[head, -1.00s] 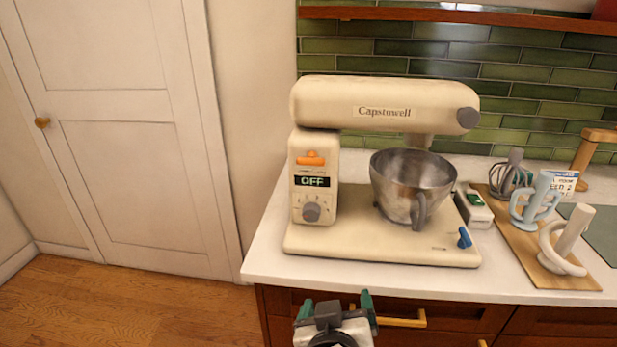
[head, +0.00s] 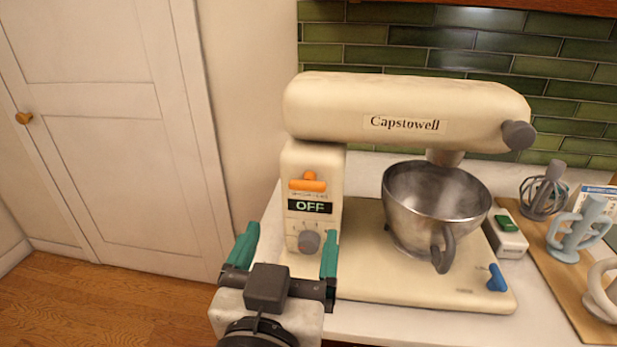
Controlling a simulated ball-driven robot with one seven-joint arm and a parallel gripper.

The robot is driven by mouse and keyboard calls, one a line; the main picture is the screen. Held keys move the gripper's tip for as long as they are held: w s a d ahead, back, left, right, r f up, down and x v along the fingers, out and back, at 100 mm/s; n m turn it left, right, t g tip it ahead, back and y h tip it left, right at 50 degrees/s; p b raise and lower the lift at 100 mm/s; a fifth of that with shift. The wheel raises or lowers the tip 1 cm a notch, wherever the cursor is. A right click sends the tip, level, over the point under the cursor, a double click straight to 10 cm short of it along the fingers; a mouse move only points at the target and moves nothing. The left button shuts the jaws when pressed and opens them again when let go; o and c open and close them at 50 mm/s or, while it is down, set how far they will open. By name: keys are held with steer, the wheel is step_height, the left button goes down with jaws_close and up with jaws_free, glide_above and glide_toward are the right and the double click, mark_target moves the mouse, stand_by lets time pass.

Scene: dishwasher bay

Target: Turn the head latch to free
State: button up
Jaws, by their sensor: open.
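A cream stand mixer (head: 410,110) stands on the counter with its head level over a steel bowl (head: 430,205). The orange head latch (head: 307,185) is on the column front, its bar lying horizontal above a display that reads OFF. A grey dial (head: 309,242) sits below the display. My gripper (head: 286,250) is open and empty, its two green fingers pointing up. It is in front of the lower column, below the latch and apart from it. The right finger shows close beside the dial in the picture.
A blue lever (head: 496,278) is at the base's front right. Right of the mixer are a small white and green box (head: 507,232) and a wooden board (head: 555,265) holding a whisk (head: 543,192) and other attachments. A closed white door (head: 110,130) is at left.

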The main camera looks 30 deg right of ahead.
mark_target(306, 186)
steer(key=p+x, duration=0.2)
steer(key=x, duration=0.9)
steer(key=shift+c, duration=0.4)
steer(key=shift+s, duration=0.1)
steer(key=c, duration=1)
